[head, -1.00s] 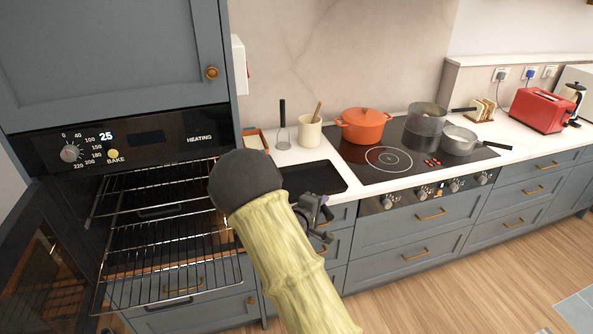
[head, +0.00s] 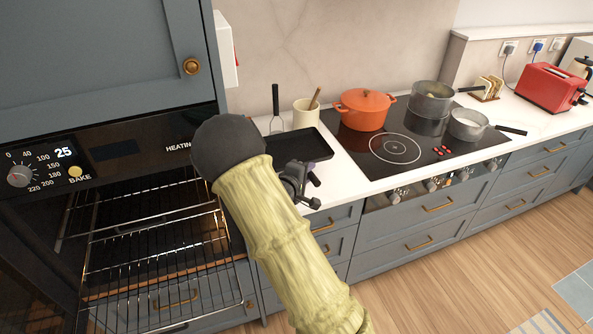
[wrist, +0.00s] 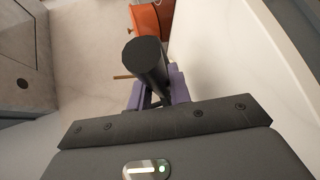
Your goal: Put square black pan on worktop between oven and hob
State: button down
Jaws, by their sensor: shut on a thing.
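The square black pan (head: 304,148) lies roughly level over the worktop (head: 343,184), between the oven (head: 110,150) and the hob (head: 413,160). Whether it touches the worktop or hangs just above it cannot be told. My gripper (head: 298,180) is at the pan's near side and is shut on it. In the wrist view, a thick black cylinder, seemingly the pan's handle (wrist: 147,62), sits between the purple fingers of my gripper (wrist: 160,90). The pan's flat body cannot be made out in that view. My arm hides the pan's left end.
A masher (head: 275,100) and a cream utensil pot (head: 302,115) stand behind the pan. An orange casserole (head: 363,110) and two grey pans (head: 430,98) (head: 467,124) stand on the hob. The oven is open, its racks (head: 150,235) pulled out at left.

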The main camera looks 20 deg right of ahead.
jog(key=shift+w, duration=0.15)
jog(key=shift+s+a, duration=0.1)
jog(key=shift+s, duration=0.25)
jog(key=shift+s+f, duration=0.1)
jog(key=shift+f, duration=0.25)
send_over(306, 206)
notch_tip(306, 206, down, 5)
jog(key=shift+r, duration=0.1)
jog(key=shift+p, duration=0.3)
jog(key=shift+f, duration=2.15)
jog(key=c, duration=1.3)
grip_release()
jog(key=shift+f, duration=0.1)
jog(key=shift+s, duration=0.1)
